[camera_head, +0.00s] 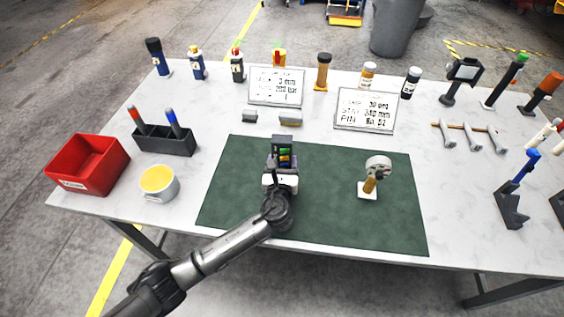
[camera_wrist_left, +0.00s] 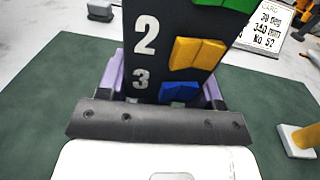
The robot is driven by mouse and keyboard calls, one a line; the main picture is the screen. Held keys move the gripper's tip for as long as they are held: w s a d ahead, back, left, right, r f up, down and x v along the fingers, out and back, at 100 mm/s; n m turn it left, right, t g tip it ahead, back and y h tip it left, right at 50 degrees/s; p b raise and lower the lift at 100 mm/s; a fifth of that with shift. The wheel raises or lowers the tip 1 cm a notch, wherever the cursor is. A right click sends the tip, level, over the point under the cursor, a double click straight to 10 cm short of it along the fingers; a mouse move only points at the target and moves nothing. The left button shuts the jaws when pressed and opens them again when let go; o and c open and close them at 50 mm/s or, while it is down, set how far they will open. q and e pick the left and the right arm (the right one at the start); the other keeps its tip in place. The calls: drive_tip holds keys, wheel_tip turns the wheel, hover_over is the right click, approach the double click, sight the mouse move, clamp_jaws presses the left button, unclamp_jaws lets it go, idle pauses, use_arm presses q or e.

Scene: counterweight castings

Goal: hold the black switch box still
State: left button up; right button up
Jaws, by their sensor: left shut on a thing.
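The black switch box (camera_head: 283,146) stands upright on the green mat (camera_head: 328,218), near the middle of the table. In the left wrist view the box (camera_wrist_left: 190,22) shows white numerals 2 and 3 beside green, yellow and blue rockers. The yellow and blue rockers are beside 2 and 3. My left gripper (camera_head: 281,172) is shut on the lower part of the box, with purple finger pads on both sides in the left wrist view (camera_wrist_left: 163,88). The box's base is hidden behind the gripper. My right gripper is in neither view.
A round-headed gauge on a post (camera_head: 377,167) stands on the mat to the right. Two printed cards (camera_head: 365,110) and small grey blocks (camera_head: 290,118) lie behind. A red bin (camera_head: 88,165), yellow-filled cup (camera_head: 160,183) and black holder (camera_head: 165,142) are left. The mat's front is clear.

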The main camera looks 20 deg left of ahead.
use_arm(q)
drive_tip(key=shift+f+p, duration=0.1)
drive_tip(key=shift+p, duration=0.2)
idle(1.3)
drive_tip(key=o, duration=0.7)
drive_tip(key=shift+f, duration=0.1)
drive_tip(key=shift+c, duration=0.2)
drive_tip(key=c, duration=0.7)
drive_tip(key=shift+c, duration=0.2)
